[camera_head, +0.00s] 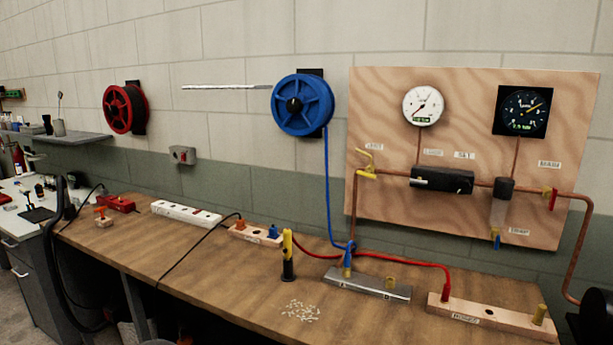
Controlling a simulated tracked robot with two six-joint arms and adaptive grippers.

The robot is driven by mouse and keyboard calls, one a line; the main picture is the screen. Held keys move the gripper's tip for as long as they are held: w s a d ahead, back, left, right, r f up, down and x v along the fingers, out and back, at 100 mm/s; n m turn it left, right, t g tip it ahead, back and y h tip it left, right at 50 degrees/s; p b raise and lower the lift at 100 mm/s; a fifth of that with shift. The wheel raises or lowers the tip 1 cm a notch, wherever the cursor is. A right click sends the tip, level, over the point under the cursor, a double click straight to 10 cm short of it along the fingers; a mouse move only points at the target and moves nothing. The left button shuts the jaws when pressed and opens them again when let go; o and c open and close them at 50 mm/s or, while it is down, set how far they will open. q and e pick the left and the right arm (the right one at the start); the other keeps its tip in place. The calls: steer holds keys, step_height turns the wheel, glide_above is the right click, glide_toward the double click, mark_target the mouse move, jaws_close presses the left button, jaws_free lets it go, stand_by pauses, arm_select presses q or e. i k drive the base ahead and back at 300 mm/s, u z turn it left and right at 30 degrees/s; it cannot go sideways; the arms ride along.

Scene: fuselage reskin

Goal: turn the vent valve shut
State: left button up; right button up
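A wooden panel (470,90) on the wall carries copper pipes, gauges and small valves. A yellow-handled valve (367,166) is at the panel's left side, where the copper pipe bends down; its handle is tilted upward. A small label (374,147) above it looks like "VENT", but the print is too small to be sure. A red-handled valve (552,198) is on the right of the pipe, its handle pointing down. A blue-handled valve (496,239) hangs below the filter bowl. Neither of my grippers is in view.
A wooden bench (200,255) runs below the panel. A blue reel (303,104) hangs left of the panel.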

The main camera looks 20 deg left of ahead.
mark_target(367, 174)
steer(key=z, duration=0.95)
steer(key=k, duration=1.1)
steer(key=u, duration=1.2)
steer(key=i, duration=1)
